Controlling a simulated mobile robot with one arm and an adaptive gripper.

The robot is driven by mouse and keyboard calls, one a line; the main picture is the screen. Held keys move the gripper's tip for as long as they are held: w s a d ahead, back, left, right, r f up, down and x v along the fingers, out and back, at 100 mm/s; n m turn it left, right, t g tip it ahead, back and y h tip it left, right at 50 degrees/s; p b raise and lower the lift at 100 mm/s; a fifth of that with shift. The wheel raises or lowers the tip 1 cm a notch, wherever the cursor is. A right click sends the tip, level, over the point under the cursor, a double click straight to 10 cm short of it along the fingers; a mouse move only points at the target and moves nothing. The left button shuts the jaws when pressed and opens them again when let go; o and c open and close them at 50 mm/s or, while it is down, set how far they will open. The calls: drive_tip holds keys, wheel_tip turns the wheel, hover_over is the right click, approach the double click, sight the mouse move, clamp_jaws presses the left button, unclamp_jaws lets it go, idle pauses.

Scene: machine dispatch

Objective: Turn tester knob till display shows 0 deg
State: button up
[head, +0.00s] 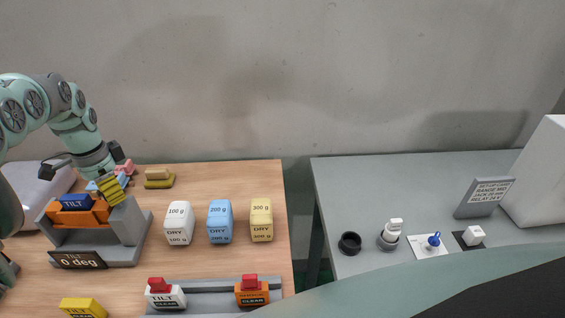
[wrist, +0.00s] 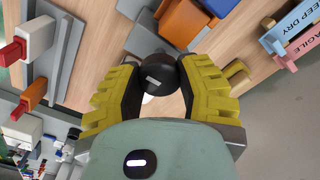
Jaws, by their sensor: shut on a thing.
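The tilt tester (head: 130,225) is a grey stand on the wooden table at the left of the head view. It holds an orange cradle (head: 92,215) with a blue block marked TILT (head: 76,202). Its dark display (head: 78,260) reads 0 deg. In the wrist view the black round knob (wrist: 155,68) with a white mark sits between my yellow fingers. My gripper (wrist: 157,80) is shut on the knob. In the head view my gripper (head: 110,190) is at the tester's right side, and its fingers hide the knob.
White, blue and yellow dry weights (head: 220,222) stand right of the tester. A yellow block (head: 83,307) and a grey rack (head: 208,298) with red-topped parts are in front. A grey table (head: 350,190) stands beyond a gap.

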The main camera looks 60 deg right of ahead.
idle(0.3)
drive_tip(key=o, duration=1.3)
drive_tip(key=shift+c, duration=0.2)
wheel_tip(320, 180, up, 12)
